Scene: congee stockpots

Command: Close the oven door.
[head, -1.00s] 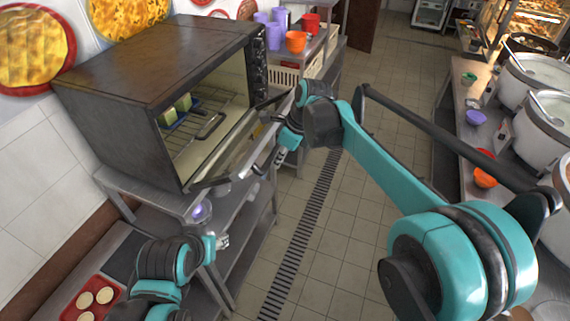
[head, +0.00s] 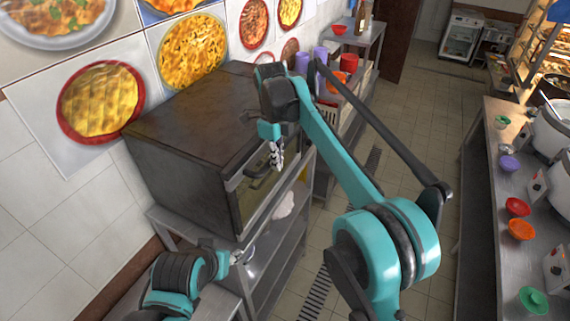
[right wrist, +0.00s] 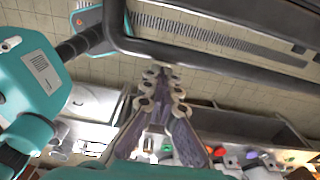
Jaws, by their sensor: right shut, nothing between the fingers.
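The dark oven (head: 190,135) stands on a metal table at the left, against the wall. Its door (head: 262,192) is swung up close to the front opening; whether a gap remains is hard to tell. My right gripper (head: 277,158) is in front of the door's upper part, shut and empty, pointing down. In the right wrist view its fingers (right wrist: 163,80) are together, close to a dark rounded bar (right wrist: 200,54) that looks like the door's handle; contact is unclear. My left gripper (head: 234,257) is low, near the table's front-left; its fingers are too small to read.
The metal table (head: 275,245) has a lower shelf. Cups and bowls (head: 340,82) stand on a side table behind the oven. A counter (head: 490,190) with bowls and stockpots runs along the right. The tiled aisle (head: 415,170) between is free.

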